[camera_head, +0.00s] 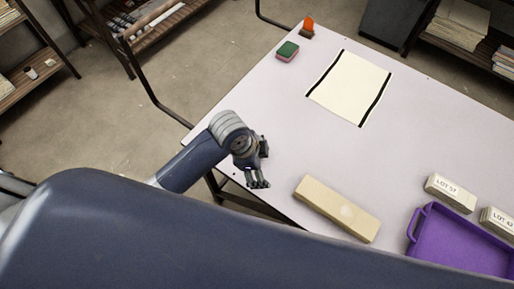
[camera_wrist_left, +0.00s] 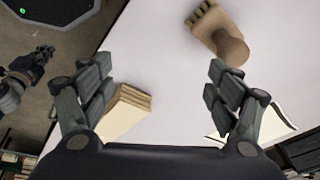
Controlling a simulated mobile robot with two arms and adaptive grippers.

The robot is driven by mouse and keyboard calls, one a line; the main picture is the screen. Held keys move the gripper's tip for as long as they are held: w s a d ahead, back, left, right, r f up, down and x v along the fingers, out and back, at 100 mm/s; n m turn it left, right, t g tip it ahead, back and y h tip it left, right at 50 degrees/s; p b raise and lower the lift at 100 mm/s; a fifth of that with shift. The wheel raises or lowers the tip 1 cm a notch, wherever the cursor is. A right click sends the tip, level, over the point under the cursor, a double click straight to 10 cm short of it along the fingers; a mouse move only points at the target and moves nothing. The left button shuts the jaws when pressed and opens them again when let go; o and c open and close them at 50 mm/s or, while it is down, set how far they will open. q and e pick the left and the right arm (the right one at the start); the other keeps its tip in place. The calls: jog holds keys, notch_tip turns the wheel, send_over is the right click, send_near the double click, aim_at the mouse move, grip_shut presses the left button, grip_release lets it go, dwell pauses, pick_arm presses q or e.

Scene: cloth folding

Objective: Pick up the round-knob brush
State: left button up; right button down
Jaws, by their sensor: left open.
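In the left wrist view, a tan brush (camera_wrist_left: 233,46) with a round knob and a row of short tufts lies on the white table near the top, beyond the right finger. I cannot tell which thing in the head view matches it. My left gripper (camera_head: 258,180) is by the table's left edge in the head view. In its wrist view the left gripper (camera_wrist_left: 164,92) is open, its fingers wide apart with nothing between them. A dark jointed hand, apparently my right gripper (camera_wrist_left: 38,62), shows at the left over the floor; its jaw state is unclear.
The table (camera_head: 285,115) holds a beige block (camera_head: 325,202), a purple tray (camera_head: 430,235), lot-labelled boxes (camera_head: 450,192), a cream sheet with black edges (camera_head: 350,87), a green-and-pink sponge (camera_head: 287,50) and a small orange-topped item (camera_head: 308,27). The table's middle is clear.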

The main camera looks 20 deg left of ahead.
pick_arm(q)
jog(key=w+a+r+m, duration=0.1)
jog(key=w+m, duration=0.1)
jog(key=w+a+r+m+g+y, duration=0.1)
jog(key=w+m, duration=0.2)
jog(key=w+a+r+m+y, duration=0.1)
jog(key=w+m, duration=0.1)
jog(key=m, duration=0.1)
jog(key=shift+w+a+r+g, duration=0.15)
jog(key=shift+g, duration=0.15)
jog(key=shift+w+a+m+y, duration=0.25)
jog(key=shift+a+m+y, duration=0.05)
jog(key=shift+m, duration=0.2)
notch_tip(320, 180, down, 5)
jog(key=shift+f+p, duration=0.1)
jog(key=shift+p, duration=0.3)
jog(key=f, duration=0.2)
jog(key=f+p, duration=0.1)
jog(key=f, duration=0.1)
jog(key=shift+s+d+f, duration=0.1)
jog(key=shift+s+f, duration=0.1)
jog(key=shift+f, duration=0.45)
jog(key=shift+w, duration=0.1)
pick_arm(e)
jog(key=shift+w+d+r, duration=0.3)
jog(key=shift+r, duration=0.2)
jog(key=shift+w+d+r, duration=0.25)
jog(key=shift+w+r, duration=0.05)
jog(key=shift+r, duration=0.15)
